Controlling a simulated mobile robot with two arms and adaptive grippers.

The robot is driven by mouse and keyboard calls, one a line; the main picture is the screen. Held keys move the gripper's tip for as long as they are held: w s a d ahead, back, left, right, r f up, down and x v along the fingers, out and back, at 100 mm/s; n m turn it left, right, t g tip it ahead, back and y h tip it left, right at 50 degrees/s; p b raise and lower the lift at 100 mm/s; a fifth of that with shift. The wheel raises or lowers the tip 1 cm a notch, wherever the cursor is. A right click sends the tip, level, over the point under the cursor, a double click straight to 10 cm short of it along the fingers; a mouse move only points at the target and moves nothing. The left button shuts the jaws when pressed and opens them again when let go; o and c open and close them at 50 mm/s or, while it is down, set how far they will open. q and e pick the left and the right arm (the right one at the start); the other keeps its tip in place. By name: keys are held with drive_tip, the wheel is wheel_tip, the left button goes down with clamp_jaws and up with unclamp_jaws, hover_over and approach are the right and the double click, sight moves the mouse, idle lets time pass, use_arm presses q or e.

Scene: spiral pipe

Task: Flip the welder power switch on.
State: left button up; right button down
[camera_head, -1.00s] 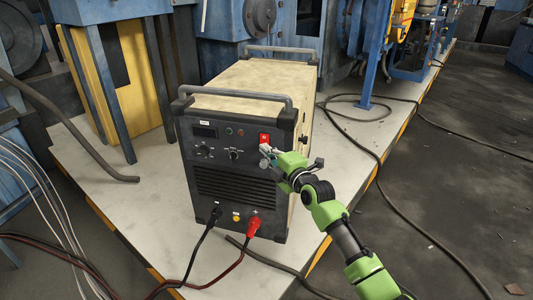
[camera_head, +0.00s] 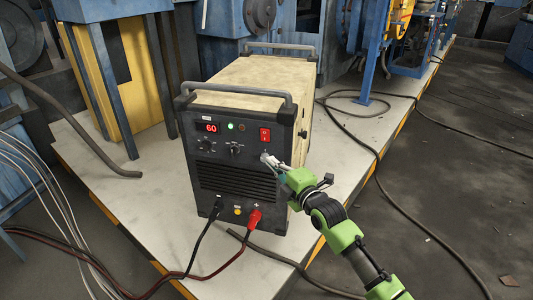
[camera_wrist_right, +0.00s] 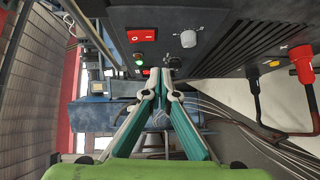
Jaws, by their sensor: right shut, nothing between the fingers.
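The welder (camera_head: 236,160) is a dark box with a beige top, standing on a pale platform. Its red power switch (camera_head: 265,135) is at the upper right of the front panel; the switch also shows in the right wrist view (camera_wrist_right: 141,35). The display (camera_head: 207,128) is lit with a red "60", and a green light (camera_head: 231,127) glows beside it. My right gripper (camera_head: 267,158) is shut and empty, just below the switch and apart from it, in front of the panel. It also shows in the right wrist view (camera_wrist_right: 160,76). My left gripper is not in view.
Knobs (camera_head: 236,149) sit on the panel. Black and red cables (camera_head: 254,219) plug into the panel's bottom. Dark hoses (camera_head: 335,113) lie across the platform and floor. A blue and yellow machine (camera_head: 92,75) stands at the left. The floor at right is mostly open.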

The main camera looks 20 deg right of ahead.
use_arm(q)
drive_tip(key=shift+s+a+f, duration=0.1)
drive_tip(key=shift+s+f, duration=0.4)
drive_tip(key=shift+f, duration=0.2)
use_arm(e)
drive_tip(key=v, duration=0.4)
drive_tip(key=shift+s+f, duration=0.15)
drive_tip(key=shift+s, duration=0.2)
